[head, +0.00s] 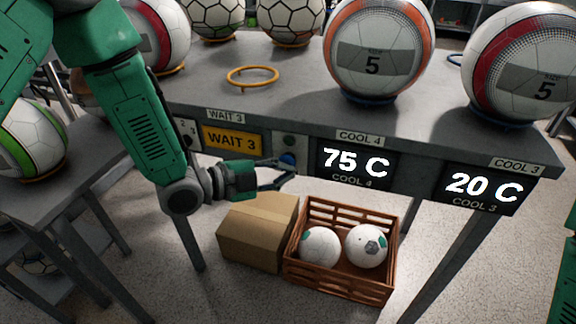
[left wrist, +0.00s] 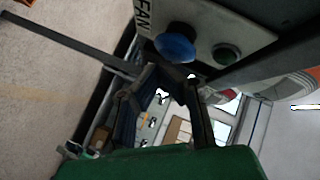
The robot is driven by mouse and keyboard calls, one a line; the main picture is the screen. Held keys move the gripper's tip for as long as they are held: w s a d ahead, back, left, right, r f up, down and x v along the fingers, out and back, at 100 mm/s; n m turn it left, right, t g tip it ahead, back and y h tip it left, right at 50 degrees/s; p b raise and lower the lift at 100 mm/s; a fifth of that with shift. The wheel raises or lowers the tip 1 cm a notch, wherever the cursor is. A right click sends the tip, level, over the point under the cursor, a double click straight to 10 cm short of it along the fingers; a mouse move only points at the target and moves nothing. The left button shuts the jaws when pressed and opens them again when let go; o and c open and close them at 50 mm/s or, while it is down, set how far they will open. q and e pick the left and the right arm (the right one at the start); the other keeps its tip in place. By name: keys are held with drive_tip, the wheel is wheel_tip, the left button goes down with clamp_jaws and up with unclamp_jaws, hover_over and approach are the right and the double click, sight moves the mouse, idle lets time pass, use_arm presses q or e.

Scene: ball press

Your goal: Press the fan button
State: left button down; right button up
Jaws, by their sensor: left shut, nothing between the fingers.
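The fan button is a blue round knob (head: 287,159) on a grey panel under the table's front edge. In the left wrist view the blue button (left wrist: 175,45) sits beside the word FAN, with a smaller green button or light (left wrist: 226,54) to its right. My left gripper (head: 287,178) is shut and empty, its fingertips just below and close to the blue button in the head view. In the left wrist view its dark fingers (left wrist: 172,82) lie just below the button. I cannot tell whether they touch it. My right gripper is not in view.
Several balls on rings stand on the grey table (head: 290,95). An orange WAIT 3 sign (head: 232,140) and two displays, 75 C (head: 355,165) and 20 C (head: 484,190), line its front. A cardboard box (head: 258,230) and a brown crate (head: 338,280) with two balls are on the floor below.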

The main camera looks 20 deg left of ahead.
use_arm(q)
drive_tip(key=shift+w+r, duration=0.1)
drive_tip(key=shift+w, duration=0.3)
idle(0.5)
drive_tip(key=shift+a, duration=0.15)
drive_tip(key=shift+s, duration=0.1)
drive_tip(key=shift+s+a, duration=0.1)
drive_tip(key=shift+s, duration=0.2)
